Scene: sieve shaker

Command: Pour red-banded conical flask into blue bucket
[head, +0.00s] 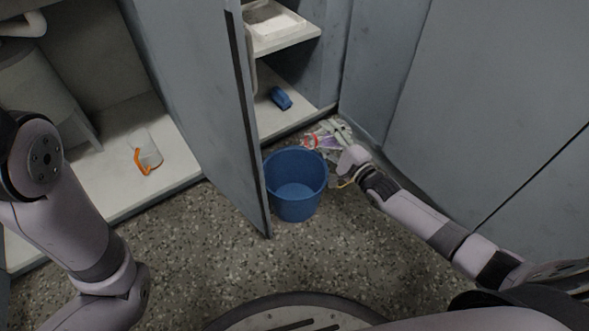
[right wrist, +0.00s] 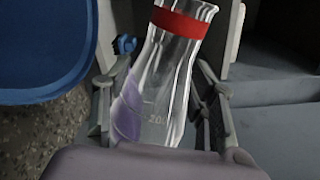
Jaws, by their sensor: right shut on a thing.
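The blue bucket (head: 296,210) stands upright on the floor in front of the open cabinet, and no contents show in it. My right gripper (head: 336,136) is shut on the red-banded conical flask (head: 325,142), just above and right of the bucket's rim. The flask is clear glass and tilted, its red-banded neck pointing left toward the bucket. In the right wrist view the flask (right wrist: 165,75) sits between the fingers (right wrist: 160,100), with purple liquid along its left side. The bucket (right wrist: 45,45) shows at left there. My left gripper is out of the head view.
A grey cabinet door (head: 205,95) stands open directly left of the bucket. A blue object (head: 281,98) lies on the low shelf behind the bucket. Grey panels (head: 480,100) close off the right.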

